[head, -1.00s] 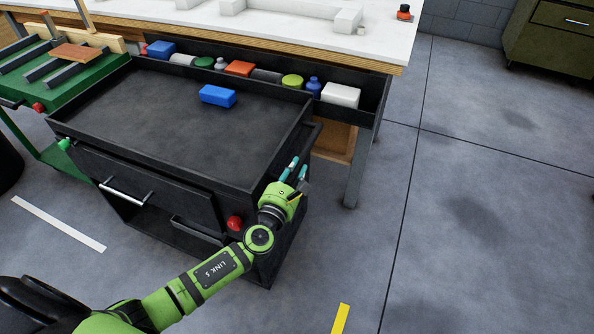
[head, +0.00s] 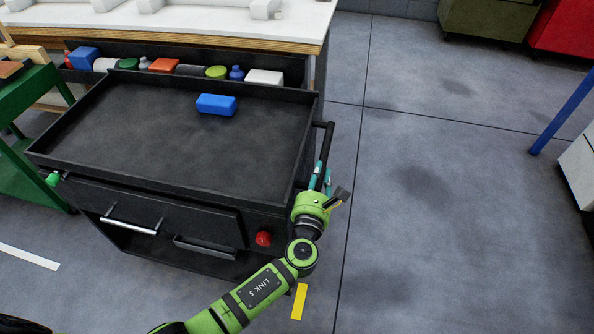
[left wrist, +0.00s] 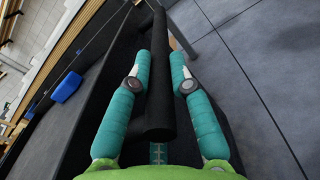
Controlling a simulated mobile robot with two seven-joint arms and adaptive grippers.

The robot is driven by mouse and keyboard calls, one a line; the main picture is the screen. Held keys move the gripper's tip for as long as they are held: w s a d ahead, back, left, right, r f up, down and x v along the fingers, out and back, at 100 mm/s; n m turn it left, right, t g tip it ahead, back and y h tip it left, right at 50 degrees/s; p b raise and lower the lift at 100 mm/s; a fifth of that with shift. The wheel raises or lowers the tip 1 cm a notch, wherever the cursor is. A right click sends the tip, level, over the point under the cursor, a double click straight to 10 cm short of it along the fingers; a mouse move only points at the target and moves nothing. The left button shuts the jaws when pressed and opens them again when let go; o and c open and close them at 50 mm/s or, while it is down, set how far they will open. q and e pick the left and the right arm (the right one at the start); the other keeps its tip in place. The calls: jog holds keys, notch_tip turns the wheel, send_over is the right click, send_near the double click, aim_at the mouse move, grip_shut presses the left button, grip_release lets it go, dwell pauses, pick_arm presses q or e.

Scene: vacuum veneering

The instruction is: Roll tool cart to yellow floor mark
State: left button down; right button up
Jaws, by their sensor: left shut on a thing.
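The black tool cart (head: 165,165) stands in front of the workbench, with a blue block (head: 216,104) lying on its top tray. It has drawers and a red knob (head: 263,238) at its front. My left gripper (head: 322,178) is at the cart's right side, shut on the black side handle (head: 327,142). In the left wrist view the handle (left wrist: 157,90) runs between the two teal fingers. The yellow floor mark (head: 299,301) lies on the floor in front of the cart's right corner, partly beside my arm. My right gripper is not in view.
The workbench (head: 290,35) with a row of coloured items stands behind the cart. A green cart (head: 30,125) is at the left. A white floor stripe (head: 28,256) lies lower left. A blue post (head: 565,110) and a red cabinet (head: 565,25) are at the right.

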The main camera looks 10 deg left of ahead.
pick_arm(q)
jog(key=shift+s+d, duration=0.1)
jog(key=shift+d, duration=1.45)
jog(key=c, duration=1.1)
grip_release()
jog(key=s, duration=1.2)
jog(key=shift+a, duration=0.25)
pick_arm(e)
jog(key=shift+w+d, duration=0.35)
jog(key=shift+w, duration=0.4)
